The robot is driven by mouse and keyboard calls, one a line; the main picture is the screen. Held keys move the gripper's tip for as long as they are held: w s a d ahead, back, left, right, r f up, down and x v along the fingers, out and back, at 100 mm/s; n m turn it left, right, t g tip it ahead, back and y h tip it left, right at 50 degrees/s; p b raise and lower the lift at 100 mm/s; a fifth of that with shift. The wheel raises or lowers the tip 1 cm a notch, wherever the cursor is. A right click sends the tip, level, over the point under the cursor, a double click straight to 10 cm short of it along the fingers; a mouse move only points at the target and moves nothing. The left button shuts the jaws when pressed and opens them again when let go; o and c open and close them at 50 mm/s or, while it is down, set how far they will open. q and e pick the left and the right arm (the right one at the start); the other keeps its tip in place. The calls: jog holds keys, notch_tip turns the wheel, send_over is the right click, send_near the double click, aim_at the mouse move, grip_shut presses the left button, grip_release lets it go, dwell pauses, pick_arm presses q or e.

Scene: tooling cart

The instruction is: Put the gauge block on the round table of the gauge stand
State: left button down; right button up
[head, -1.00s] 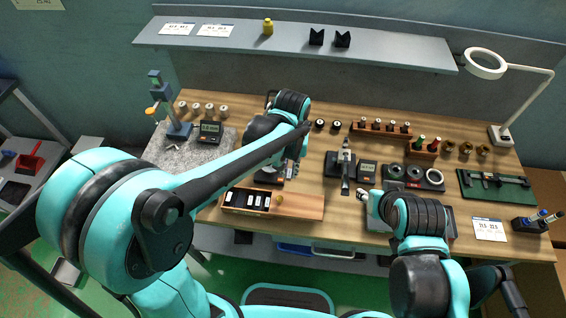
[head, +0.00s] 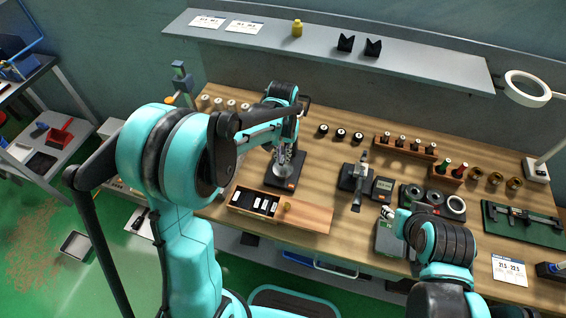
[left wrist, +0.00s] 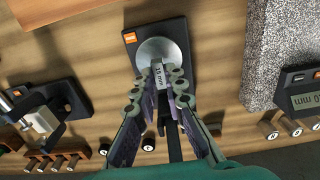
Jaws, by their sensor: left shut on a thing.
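My left gripper (head: 285,153) is shut on the gauge block (left wrist: 156,76), a small pale piece marked in mm between the fingertips in the left wrist view. The gauge stand has a black base with an orange tag (head: 279,181) and a silver round table, whose disc shows in the left wrist view (left wrist: 165,52). The fingertips and block are over the near part of this disc. I cannot tell whether the block touches it. My right gripper (head: 390,212) is at the lower right of the head view, its fingers too small to read.
A wooden case (head: 252,204) with several blocks lies in front of the stand. A clamp-like instrument (head: 357,180) stands to its right. A granite plate (left wrist: 264,55) with a digital readout (left wrist: 302,92) is beside the stand.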

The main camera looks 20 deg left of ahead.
aim_at(283, 159)
pick_arm(q)
notch_tip(283, 159, down, 3)
jog(key=shift+d+r+b, duration=0.1)
jog(key=shift+b, duration=0.3)
jog(key=shift+f, duration=0.4)
jog(key=shift+f, duration=0.1)
jog(key=c, duration=1.6)
grip_release()
